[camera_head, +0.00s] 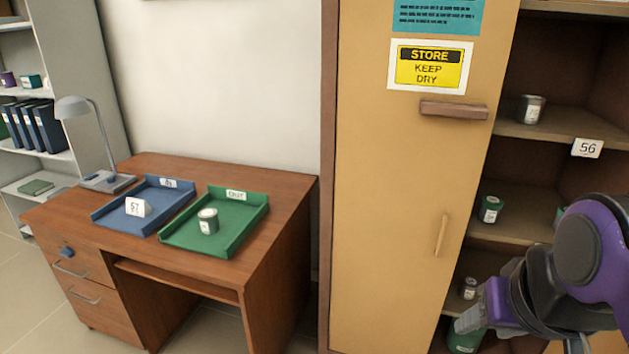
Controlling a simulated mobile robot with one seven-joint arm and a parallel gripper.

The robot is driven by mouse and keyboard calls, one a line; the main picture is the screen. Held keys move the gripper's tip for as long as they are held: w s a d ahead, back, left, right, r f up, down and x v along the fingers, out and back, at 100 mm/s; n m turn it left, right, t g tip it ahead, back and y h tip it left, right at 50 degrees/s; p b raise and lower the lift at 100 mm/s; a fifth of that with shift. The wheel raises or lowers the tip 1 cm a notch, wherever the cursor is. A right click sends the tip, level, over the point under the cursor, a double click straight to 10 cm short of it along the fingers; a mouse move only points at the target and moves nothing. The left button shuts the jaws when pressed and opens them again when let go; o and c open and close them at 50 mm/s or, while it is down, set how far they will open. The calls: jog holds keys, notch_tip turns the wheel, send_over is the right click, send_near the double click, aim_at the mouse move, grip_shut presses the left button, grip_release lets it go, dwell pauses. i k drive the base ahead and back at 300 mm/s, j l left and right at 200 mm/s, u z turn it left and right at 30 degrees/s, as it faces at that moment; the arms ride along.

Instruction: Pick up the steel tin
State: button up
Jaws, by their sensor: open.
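A grey, steel-looking tin (530,109) with a pale label stands upright on the upper cabinet shelf at the right. A smaller grey tin (468,288) with a label stands on a lower shelf; I cannot tell which tin is the one named. My gripper (476,318) is at the lower right, in front of the lower shelves, below and apart from the upper tin. It is open, and nothing shows held in it. My arm hides part of the lower shelves.
Green tins stand on the middle shelf (490,208) and at the bottom (464,337). A tan cabinet door (390,190) is left of the shelves. On the desk (270,190) are a blue tray (108,222), a green tray (238,242) with a grey-green tin (208,221), and a lamp (90,115).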

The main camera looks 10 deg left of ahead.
aim_at(208, 218)
jog(key=k+j+u, duration=0.1)
jog(key=j+u, duration=0.3)
jog(key=j, duration=0.35)
jog(key=j+u, duration=0.35)
jog(key=j, duration=0.4)
jog(key=j+z, duration=0.1)
jog(key=z, duration=1.9)
jog(key=u, duration=1.35)
